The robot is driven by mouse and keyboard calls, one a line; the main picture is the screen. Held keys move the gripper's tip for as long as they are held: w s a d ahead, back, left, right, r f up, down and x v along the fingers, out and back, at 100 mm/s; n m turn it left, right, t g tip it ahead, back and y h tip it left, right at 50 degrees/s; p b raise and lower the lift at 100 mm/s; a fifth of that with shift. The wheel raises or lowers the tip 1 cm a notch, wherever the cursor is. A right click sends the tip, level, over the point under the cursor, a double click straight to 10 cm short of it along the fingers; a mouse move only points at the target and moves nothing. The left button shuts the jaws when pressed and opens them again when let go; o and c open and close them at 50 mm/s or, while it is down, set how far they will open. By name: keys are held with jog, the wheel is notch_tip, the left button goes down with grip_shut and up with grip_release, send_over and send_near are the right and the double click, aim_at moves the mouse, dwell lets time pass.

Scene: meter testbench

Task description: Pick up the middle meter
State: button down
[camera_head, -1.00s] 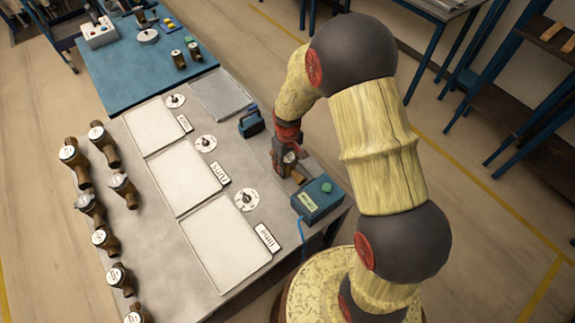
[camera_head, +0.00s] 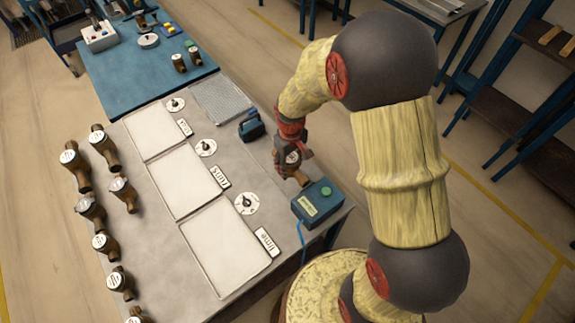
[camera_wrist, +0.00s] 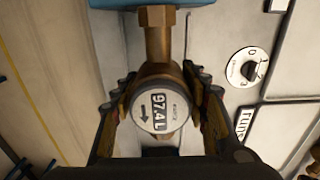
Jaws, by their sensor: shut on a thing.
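My gripper (camera_head: 290,158) is at the right edge of the grey bench, between a blue tool and a blue box. It is shut on a brass meter (camera_wrist: 160,75) with a round white dial. In the wrist view the fingers (camera_wrist: 163,112) press on both sides of the meter body, and the dial reads about 97.4 L. The held meter also shows in the head view (camera_head: 293,159), partly hidden by the gripper. Whether it touches the bench cannot be told.
Several other brass meters (camera_head: 87,207) stand along the bench's left side. White trays (camera_head: 182,180) with labels and round dials (camera_head: 246,203) lie in the middle. The blue box with a green button (camera_head: 318,202) is close to my gripper. A blue table (camera_head: 130,75) adjoins at the back.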

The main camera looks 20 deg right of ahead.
aim_at(294, 166)
jog(key=s+r, duration=0.1)
jog(key=r, duration=0.1)
jog(key=s+r, duration=0.1)
jog(key=s, duration=0.1)
jog(key=shift+d+r, duration=0.1)
jog(key=shift+r, duration=0.25)
jog(key=s+r, duration=0.1)
jog(key=s, duration=0.1)
jog(key=s+r, duration=0.1)
jog(key=s, duration=0.3)
jog(key=shift+s+d+r, duration=0.15)
jog(key=shift+s+r, duration=0.25)
jog(key=shift+s+r+p, duration=0.3)
jog(key=shift+s, duration=0.45)
